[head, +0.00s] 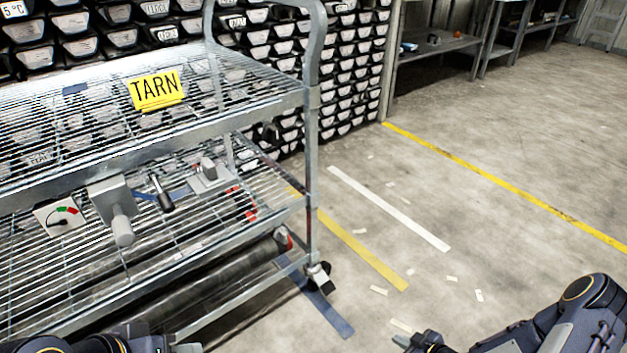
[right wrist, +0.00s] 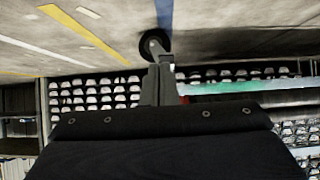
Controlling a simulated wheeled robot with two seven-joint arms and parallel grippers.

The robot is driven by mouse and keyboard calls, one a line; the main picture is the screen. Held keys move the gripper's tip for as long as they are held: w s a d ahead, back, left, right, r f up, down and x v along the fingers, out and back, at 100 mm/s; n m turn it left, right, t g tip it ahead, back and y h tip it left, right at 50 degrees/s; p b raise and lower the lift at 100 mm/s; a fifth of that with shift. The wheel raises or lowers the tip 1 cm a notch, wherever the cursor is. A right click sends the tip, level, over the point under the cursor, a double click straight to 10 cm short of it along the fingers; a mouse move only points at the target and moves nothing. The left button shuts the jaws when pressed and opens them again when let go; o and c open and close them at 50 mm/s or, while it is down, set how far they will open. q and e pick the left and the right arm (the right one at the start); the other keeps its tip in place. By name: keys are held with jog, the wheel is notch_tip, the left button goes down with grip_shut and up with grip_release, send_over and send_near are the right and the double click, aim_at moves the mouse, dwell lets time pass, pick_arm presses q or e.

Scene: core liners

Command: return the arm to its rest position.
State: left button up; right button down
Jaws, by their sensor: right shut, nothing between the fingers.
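My right arm comes in at the bottom right of the head view, over the open floor. Its gripper (head: 424,342) is low at the bottom edge, to the right of the wire cart and apart from it. In the right wrist view the fingers (right wrist: 158,85) are together with nothing between them. My left arm shows only in part at the bottom left edge of the head view, in front of the cart. The left gripper (head: 180,346) is mostly cut off there, and its fingers cannot be made out.
The wire cart (head: 215,125) fills the left, with a yellow TARN sign (head: 156,90) on top. Its lower shelf holds a gauge (head: 62,216) and metal fittings. A caster (head: 319,277) stands near my right gripper. Racks of core liners (head: 345,70) stand behind.

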jog(key=d+r+m+g+h+p, duration=0.1)
jog(key=d+r+m+h+p, duration=0.2)
jog(key=r+p, duration=1.3)
jog(key=d+r+m+g+h+p, duration=0.1)
jog(key=d+r+h+p, duration=0.3)
jog(key=r, duration=2.3)
jog(key=s+a+r+m+y+p, duration=0.15)
jog(key=s+r+p, duration=0.35)
jog(key=r, duration=0.7)
jog(key=s+a+r+m+p, duration=0.2)
jog(key=s+r+p, duration=0.3)
jog(key=r, duration=0.6)
jog(key=s+a+r+m+y+p, duration=0.1)
jog(key=s+a+r+y+p, duration=0.2)
jog(key=s+a+r+p, duration=0.4)
notch_tip(320, 180, up, 3)
jog(key=shift+s+a+r+m+g, duration=0.15)
jog(key=shift+s+m+g, duration=0.2)
jog(key=shift+s, duration=0.45)
